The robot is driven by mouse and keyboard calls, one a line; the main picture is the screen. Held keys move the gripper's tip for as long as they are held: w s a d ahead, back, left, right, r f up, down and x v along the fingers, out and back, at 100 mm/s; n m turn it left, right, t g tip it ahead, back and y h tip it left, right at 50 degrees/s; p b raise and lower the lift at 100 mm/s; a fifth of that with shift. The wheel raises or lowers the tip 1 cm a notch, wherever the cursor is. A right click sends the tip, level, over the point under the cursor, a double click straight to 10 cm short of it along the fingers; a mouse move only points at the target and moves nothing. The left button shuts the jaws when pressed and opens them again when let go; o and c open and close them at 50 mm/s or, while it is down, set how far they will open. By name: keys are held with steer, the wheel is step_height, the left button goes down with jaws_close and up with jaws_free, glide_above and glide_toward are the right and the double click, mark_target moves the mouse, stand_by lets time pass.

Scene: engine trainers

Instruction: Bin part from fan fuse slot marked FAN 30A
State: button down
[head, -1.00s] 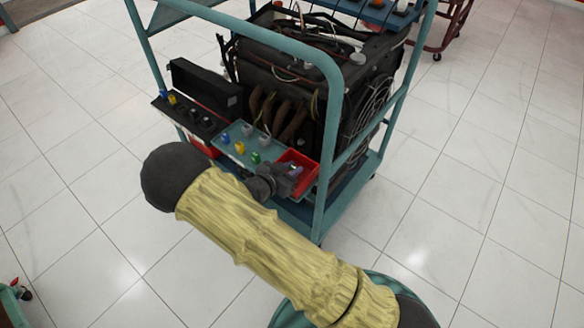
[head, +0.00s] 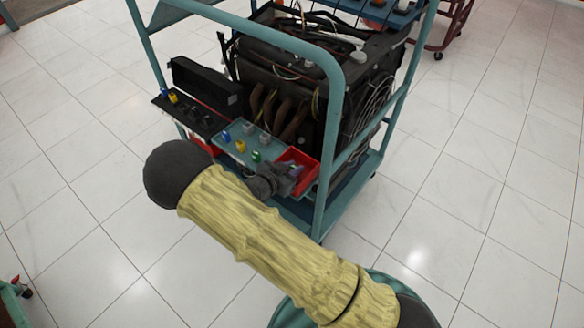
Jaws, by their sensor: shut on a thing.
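My gripper (head: 288,177) is shut on a small purplish part (head: 296,170), largely hidden by the jaws. It is at the red bin (head: 312,162) on the right end of the tray, at or just above its opening; the exact height cannot be told. The black fuse box (head: 203,122) is at the left with its lid (head: 205,86) raised. A blue fuse (head: 164,93) and a yellow fuse (head: 173,98) sit at its left end. The FAN 30A marking is too small to read.
A teal tray (head: 232,130) beside the bin holds several loose fuses: blue, yellow, green and pale. The engine trainer's teal frame has an upright post (head: 329,150) just right of the bin. The engine (head: 310,75) stands behind. Open tiled floor lies around.

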steer(key=shift+f, duration=0.15)
steer(key=c, duration=1.2)
jaws_free()
steer(key=shift+s+f, duration=0.1)
steer(key=shift+w+r+p, duration=0.2)
steer(key=shift+r+p, duration=2.05)
steer(key=shift+r, duration=0.3)
steer(key=shift+s+r+p, duration=0.15)
steer(key=shift+r+p, duration=0.85)
steer(key=shift+r, duration=0.15)
steer(key=shift+f, duration=0.1)
